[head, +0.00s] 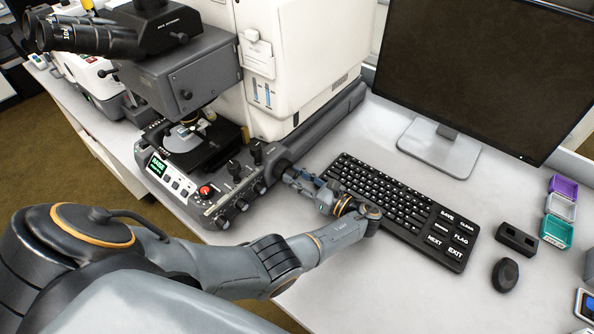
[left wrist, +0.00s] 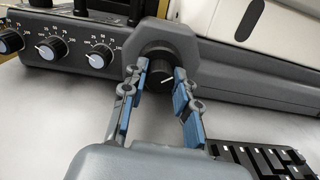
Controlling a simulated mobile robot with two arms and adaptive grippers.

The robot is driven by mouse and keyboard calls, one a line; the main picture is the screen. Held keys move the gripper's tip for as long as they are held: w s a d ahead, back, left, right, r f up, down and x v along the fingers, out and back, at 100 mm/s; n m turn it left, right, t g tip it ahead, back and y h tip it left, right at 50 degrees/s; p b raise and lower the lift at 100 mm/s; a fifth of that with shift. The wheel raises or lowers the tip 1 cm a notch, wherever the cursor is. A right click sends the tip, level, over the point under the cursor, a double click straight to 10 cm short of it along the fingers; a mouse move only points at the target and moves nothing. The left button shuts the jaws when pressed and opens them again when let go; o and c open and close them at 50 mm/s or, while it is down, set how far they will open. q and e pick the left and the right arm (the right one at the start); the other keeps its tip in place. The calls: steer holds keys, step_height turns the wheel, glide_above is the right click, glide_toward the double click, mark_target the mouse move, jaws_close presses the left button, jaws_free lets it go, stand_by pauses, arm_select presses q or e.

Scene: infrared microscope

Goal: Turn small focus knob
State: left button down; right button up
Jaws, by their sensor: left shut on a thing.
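The mark is tilted, running up to the right in the left wrist view. My left gripper (left wrist: 160,78) has one blue-padded finger on each side of the knob and is shut on it. In the head view my left gripper (head: 297,179) reaches the microscope's side, and its fingers mostly hide the knob there. The microscope (head: 197,85) stands at the upper left. My right gripper is in neither view.
The keyboard (head: 400,204) lies close on the right. A monitor (head: 480,75), a mouse (head: 505,274) and small coloured trays (head: 556,232) are farther right. White table is bare in front.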

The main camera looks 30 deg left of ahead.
arm_select(q)
steer(key=shift+a+r+m+p, duration=0.15)
steer(key=shift+m+p, duration=0.4)
steer(key=shift+m, duration=0.65)
steer(key=shift+m+p, duration=0.35)
steer(key=shift+m, duration=0.85)
steer(key=c, duration=1.1)
jaws_free()
steer(key=shift+c, duration=0.2)
steer(key=shift+o, duration=0.6)
